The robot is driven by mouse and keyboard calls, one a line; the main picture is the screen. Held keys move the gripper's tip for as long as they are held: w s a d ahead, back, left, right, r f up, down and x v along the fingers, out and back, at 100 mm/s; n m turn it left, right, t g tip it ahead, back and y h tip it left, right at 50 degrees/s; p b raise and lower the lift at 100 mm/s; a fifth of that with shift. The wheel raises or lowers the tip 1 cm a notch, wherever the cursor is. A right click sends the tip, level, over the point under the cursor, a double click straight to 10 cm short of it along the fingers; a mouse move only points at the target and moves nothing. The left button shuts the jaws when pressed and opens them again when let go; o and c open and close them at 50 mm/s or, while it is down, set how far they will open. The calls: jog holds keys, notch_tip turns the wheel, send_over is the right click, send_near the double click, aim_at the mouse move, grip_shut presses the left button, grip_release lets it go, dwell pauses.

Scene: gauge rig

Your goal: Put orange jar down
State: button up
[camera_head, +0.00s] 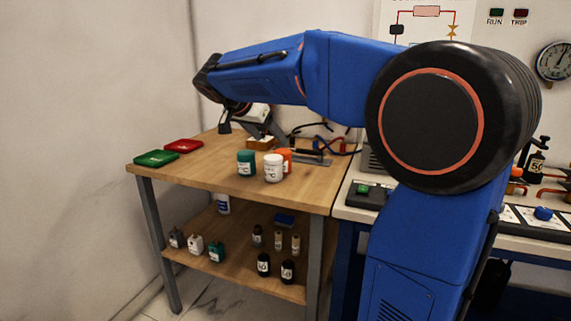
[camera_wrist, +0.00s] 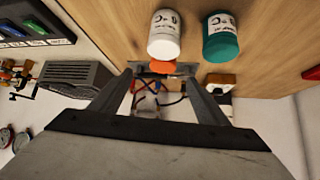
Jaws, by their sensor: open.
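The orange jar (camera_head: 285,155) stands on the wooden table (camera_head: 205,168), partly hidden behind a white jar (camera_head: 273,170). A green jar (camera_head: 246,163) stands just left of the white one. In the wrist view only a small orange part of the jar (camera_wrist: 160,67) shows, beside the white jar (camera_wrist: 163,38) and near the green jar (camera_wrist: 221,40).
A red tray (camera_head: 184,146) and a green tray (camera_head: 156,158) lie at the table's left. A small brown-and-white block (camera_head: 261,143) and cables (camera_head: 325,138) are behind the jars. The table's front left is clear. Bottles stand on the lower shelf (camera_head: 235,265).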

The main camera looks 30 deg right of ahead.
aim_at(282, 153)
jog(key=x, duration=1.1)
jog(key=shift+a, duration=0.1)
jog(key=shift+w+x, duration=0.15)
jog(key=shift+x, duration=1.35)
jog(key=shift+w+x, duration=0.15)
jog(key=shift+x, duration=1.4)
jog(key=shift+a, duration=0.2)
jog(key=c, duration=1.4)
jog(key=shift+r, duration=0.1)
